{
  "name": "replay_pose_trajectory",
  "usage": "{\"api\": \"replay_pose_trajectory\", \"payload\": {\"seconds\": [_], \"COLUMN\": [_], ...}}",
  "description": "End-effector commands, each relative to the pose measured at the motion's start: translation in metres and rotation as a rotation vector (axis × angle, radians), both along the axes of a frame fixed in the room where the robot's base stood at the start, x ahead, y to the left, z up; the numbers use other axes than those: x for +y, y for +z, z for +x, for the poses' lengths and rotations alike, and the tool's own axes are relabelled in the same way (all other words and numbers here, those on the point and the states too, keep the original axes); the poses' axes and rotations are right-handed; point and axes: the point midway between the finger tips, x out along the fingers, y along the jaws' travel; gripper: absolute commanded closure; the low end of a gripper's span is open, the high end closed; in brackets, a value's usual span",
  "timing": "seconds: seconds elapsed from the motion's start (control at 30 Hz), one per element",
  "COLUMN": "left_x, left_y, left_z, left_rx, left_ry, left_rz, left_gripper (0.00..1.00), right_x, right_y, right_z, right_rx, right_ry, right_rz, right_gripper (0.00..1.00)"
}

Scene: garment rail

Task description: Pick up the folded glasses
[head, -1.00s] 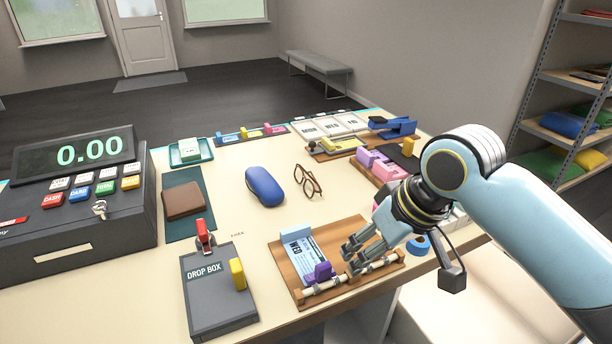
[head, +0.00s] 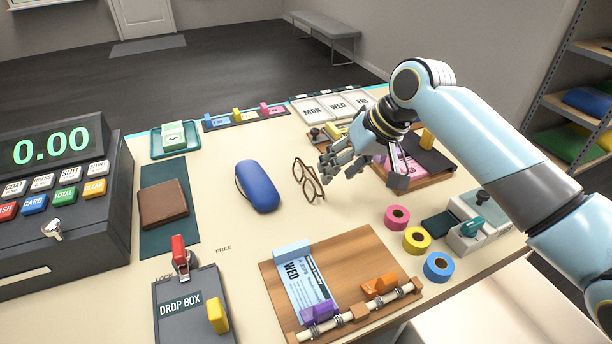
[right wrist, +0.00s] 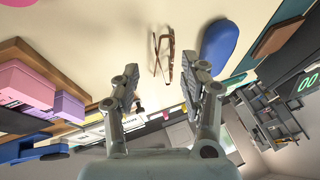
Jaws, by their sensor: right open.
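The folded glasses (head: 308,181) have thin brown frames and lie on the cream counter, just right of the blue glasses case (head: 258,186). My right gripper (head: 324,172) is open just to the right of the glasses, above the counter. In the right wrist view the glasses (right wrist: 163,55) show beyond and between the open fingertips (right wrist: 165,80), apart from them. The blue case (right wrist: 218,46) is to their right there. My left gripper is in neither view.
A brown wallet (head: 163,204) on a dark mat lies left of the case. A wooden ticket board (head: 350,270) and colored tape rolls (head: 397,217) are nearer the front. A cash register (head: 60,190) stands at left. A pink block (head: 408,165) is behind my right gripper.

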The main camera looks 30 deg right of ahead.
Motion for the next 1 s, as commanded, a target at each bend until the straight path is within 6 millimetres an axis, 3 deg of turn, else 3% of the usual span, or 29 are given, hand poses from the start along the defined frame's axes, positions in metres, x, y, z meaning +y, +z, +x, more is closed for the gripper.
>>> {"api": "replay_pose_trajectory", "payload": {"seconds": [0.17,0.5,0.77,1.0], "left_x": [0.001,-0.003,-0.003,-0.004], "left_y": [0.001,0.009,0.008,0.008], "left_z": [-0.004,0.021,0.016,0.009], "left_rx": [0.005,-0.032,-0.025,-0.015], "left_ry": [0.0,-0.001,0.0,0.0], "left_rz": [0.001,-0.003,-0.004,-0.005], "left_gripper": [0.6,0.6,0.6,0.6], "right_x": [0.005,0.019,0.019,0.019], "right_y": [-0.013,-0.053,-0.057,-0.056], "right_z": [0.006,0.025,0.027,0.027], "right_rx": [0.001,0.001,0.0,0.0], "right_ry": [0.001,0.0,0.001,0.001], "right_rz": [0.001,0.001,-0.002,-0.002], "right_gripper": [0.56,0.56,0.56,0.83]}}
